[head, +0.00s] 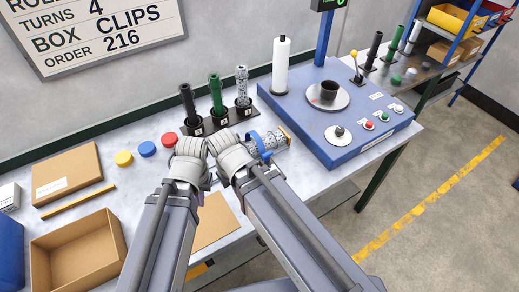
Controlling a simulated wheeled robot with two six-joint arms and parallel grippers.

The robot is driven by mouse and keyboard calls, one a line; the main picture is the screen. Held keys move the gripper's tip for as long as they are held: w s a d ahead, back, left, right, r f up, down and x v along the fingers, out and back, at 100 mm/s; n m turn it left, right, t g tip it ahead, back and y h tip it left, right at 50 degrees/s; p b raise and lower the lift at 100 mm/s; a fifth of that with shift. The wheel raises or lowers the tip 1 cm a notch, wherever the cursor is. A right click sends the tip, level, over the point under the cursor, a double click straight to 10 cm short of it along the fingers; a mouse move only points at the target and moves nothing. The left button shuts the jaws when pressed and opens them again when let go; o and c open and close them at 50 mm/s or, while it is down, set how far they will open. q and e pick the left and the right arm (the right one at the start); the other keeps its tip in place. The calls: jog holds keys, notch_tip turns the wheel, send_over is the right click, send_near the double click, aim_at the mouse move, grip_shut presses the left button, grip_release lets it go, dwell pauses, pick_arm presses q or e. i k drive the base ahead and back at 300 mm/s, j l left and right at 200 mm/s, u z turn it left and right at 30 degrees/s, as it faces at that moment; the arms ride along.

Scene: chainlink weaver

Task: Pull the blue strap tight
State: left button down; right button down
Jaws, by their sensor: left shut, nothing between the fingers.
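A blue strap (262,150) shows around a speckled black-and-white roll (279,142) that lies on its side on the bench, just right of my grippers. Part of the strap and the left part of the roll are hidden behind my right wrist. My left gripper (192,150) is left of the roll, apart from the visible strap, shut and empty. My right gripper (226,146) is close beside it, nearer the roll. Its fingers are hidden, so I cannot tell whether it is open or touching the strap.
Behind stands a dark rack with a black roll (188,103), a green roll (216,94) and a speckled roll (242,87). Coloured discs (147,149) lie left of my grippers. An open cardboard box (78,250) is front left. A blue machine (335,110) stands right.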

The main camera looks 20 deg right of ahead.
aim_at(266, 156)
jog(key=k+l+u, duration=0.2)
jog(key=l+u, duration=0.3)
jog(key=k+l+u, duration=0.25)
jog(key=u, duration=0.25)
